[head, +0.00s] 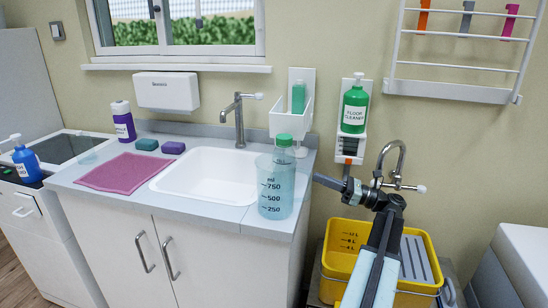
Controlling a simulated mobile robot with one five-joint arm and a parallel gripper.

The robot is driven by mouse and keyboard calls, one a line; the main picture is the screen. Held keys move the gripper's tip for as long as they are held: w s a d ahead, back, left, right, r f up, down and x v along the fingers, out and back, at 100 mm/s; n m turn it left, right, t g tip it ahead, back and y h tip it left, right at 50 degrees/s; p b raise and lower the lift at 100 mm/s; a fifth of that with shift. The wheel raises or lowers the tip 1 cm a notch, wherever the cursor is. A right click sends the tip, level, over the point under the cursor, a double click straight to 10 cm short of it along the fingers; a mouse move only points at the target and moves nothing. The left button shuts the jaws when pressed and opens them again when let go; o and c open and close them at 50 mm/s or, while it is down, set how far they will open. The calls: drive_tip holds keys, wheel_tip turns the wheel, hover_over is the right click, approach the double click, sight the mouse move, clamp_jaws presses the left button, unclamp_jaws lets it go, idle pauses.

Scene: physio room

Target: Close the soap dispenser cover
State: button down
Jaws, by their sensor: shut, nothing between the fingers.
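A white wall unit with a dark panel (349,146) hangs right of the sink, with a green bottle labelled floor cleaner (354,108) on top of it. A white box with small lettering (166,92) hangs on the wall under the window. I cannot tell which of these is the soap dispenser, and no cover shows clearly as open or closed. My gripper (320,180) is shut and empty. In the picture it points left, below the dark-panelled unit and right of the counter's edge. I cannot tell if it touches anything.
A tap (390,163) rises behind my wrist, above a yellow bucket (337,245). A clear measuring jug (276,190) with a green-capped bottle stands at the counter's right corner. A white rack (450,92) hangs at upper right. A pink cloth (125,172) lies left of the sink.

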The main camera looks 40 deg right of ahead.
drive_tip(key=p+x, duration=0.2)
drive_tip(key=x, duration=0.8)
drive_tip(key=shift+w+r+p, duration=0.1)
drive_tip(key=shift+p, duration=0.3)
drive_tip(key=r+p, duration=0.3)
drive_tip(key=shift+w, duration=0.25)
drive_tip(key=shift+d+r+p, duration=0.15)
drive_tip(key=shift+r+p, duration=0.35)
drive_tip(key=shift+s+f, duration=0.1)
